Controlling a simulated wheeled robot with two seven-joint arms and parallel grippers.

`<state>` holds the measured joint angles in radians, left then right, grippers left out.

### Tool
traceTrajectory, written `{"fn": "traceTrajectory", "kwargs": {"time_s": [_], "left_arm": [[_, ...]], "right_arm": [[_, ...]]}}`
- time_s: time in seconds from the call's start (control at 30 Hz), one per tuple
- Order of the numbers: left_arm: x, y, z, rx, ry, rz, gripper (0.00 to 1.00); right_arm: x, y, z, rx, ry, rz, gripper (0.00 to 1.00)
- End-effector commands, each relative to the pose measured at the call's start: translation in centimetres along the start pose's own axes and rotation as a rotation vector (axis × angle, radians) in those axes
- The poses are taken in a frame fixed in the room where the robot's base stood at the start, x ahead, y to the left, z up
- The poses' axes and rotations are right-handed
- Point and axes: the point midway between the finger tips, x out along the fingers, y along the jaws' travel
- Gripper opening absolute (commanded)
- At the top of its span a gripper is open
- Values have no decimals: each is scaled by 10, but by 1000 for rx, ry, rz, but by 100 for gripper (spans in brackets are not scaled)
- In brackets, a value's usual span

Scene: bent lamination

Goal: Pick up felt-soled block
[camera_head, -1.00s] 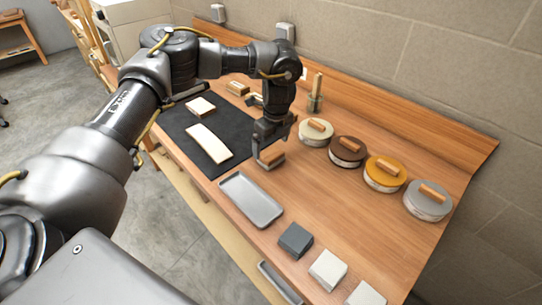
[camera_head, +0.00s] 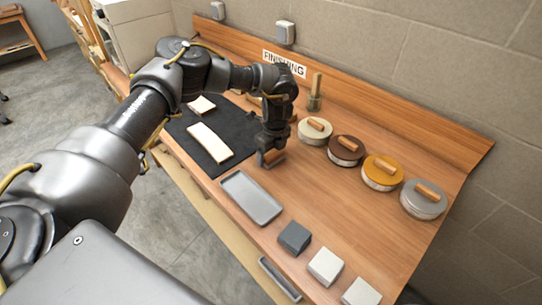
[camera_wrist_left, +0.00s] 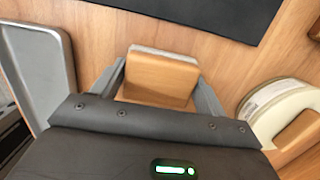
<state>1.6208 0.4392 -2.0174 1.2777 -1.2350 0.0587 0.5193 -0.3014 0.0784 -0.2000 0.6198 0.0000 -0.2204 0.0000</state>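The felt-soled block is a small wooden block (camera_head: 274,157) with a pale felt layer, on the bench between the dark mat and the metal tray. In the left wrist view the block (camera_wrist_left: 160,78) sits between my left gripper's fingers, its white felt edge on the far side. My left gripper (camera_head: 270,158) is low over it, pointing down, with one finger along each side (camera_wrist_left: 160,85). The fingers look open around the block, very close to its sides; firm contact does not show. The arm and fingers hide part of the block in the head view. My right gripper is not in view.
A grey tray (camera_head: 250,198) lies just in front. Several round tins with wooden handles, including a cream-topped one (camera_head: 315,130), line the right. A curved pale wood strip (camera_head: 208,142) lies on the dark mat (camera_head: 184,128). Grey (camera_head: 294,238) and white blocks stand near the front edge.

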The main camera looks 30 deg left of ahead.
Motion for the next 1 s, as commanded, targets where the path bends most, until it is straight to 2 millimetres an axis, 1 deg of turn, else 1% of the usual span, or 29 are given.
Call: {"fn": "traceTrajectory", "kwargs": {"time_s": [0.03, 0.17, 0.43, 0.57, 0.67, 0.77, 0.87, 0.97, 1.0], "left_arm": [[0, 0, 0, 0, 0, 0, 67], [0, 0, 0, 0, 0, 0, 50], [-1, 0, 0, 0, 0, -1, 49], [-7, 0, 1, -1, 0, -1, 49], [-17, -1, 2, -1, 0, -3, 49], [-32, -1, 3, 1, 1, -5, 49], [-48, 12, -3, 3, 2, -4, 49], [-68, 26, -10, 5, 2, -6, 49], [-79, 32, -12, 7, 0, -7, 49]], "right_arm": [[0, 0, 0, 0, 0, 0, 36], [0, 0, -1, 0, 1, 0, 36], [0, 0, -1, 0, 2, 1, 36], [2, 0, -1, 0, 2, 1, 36], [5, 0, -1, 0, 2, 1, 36], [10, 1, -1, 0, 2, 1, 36], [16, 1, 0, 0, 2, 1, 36], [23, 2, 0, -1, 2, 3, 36], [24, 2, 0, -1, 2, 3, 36]]}}
